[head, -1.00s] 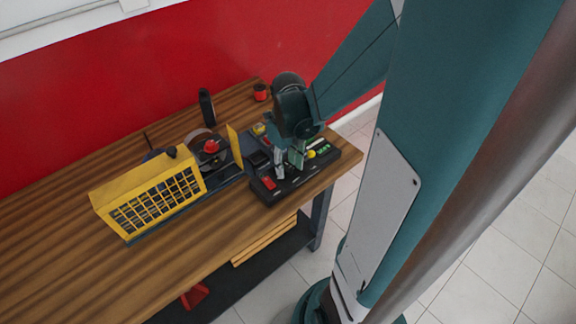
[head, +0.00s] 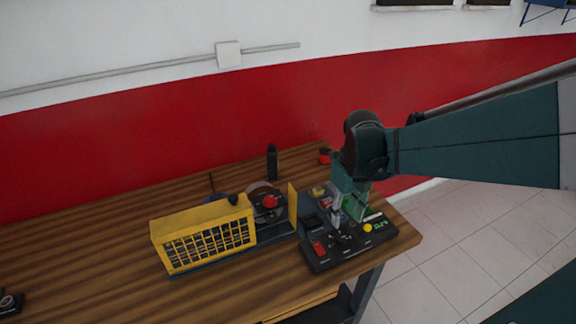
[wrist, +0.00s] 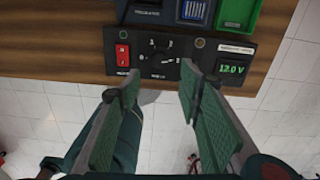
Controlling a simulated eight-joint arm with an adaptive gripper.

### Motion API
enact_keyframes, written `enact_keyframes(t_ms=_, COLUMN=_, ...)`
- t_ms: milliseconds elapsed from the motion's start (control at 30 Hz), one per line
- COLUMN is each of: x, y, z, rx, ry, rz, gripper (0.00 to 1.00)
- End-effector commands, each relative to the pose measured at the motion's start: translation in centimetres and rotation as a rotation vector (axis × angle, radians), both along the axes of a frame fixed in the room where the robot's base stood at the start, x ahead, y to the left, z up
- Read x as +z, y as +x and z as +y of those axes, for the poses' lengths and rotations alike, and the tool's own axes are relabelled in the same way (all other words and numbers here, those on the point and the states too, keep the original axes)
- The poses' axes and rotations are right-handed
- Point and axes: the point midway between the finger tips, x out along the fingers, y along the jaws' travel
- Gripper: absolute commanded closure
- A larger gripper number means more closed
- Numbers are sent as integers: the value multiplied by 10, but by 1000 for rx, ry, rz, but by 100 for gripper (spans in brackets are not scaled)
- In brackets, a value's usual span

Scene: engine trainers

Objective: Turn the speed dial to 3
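The speed dial (wrist: 158,60) is a small black knob with white numerals around it, on the black front panel (wrist: 210,68) in the wrist view. Its pointer is too small to read for certain. My gripper (wrist: 156,90) is open, its two green-padded fingers apart and empty. In the wrist view the fingertips lie on either side of the dial and a little below it; whether they touch the panel cannot be told. In the head view my gripper (head: 342,232) is over the control box (head: 335,258), and the dial is not clear there.
A red rocker switch (wrist: 123,55) is left of the dial, and a green 12.0 V display (wrist: 232,68) is right. A yellow cage guard (head: 205,238) stands left of the box on the wooden bench (head: 110,285). A black bottle (head: 272,162) and red cup (head: 324,156) stand behind.

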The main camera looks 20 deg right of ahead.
Motion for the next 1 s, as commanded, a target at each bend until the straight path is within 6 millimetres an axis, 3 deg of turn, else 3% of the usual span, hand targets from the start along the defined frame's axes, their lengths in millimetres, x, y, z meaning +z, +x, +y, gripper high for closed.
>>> enact_keyframes(t_ms=300, x=19, y=0, z=0, rx=0, ry=0, rz=0, gripper=64)
enact_keyframes(t_ms=767, x=20, y=0, z=1, rx=6, ry=-1, rz=-1, gripper=64)
enact_keyframes(t_ms=1000, x=25, y=0, z=10, rx=126, ry=-11, rz=-22, gripper=64)
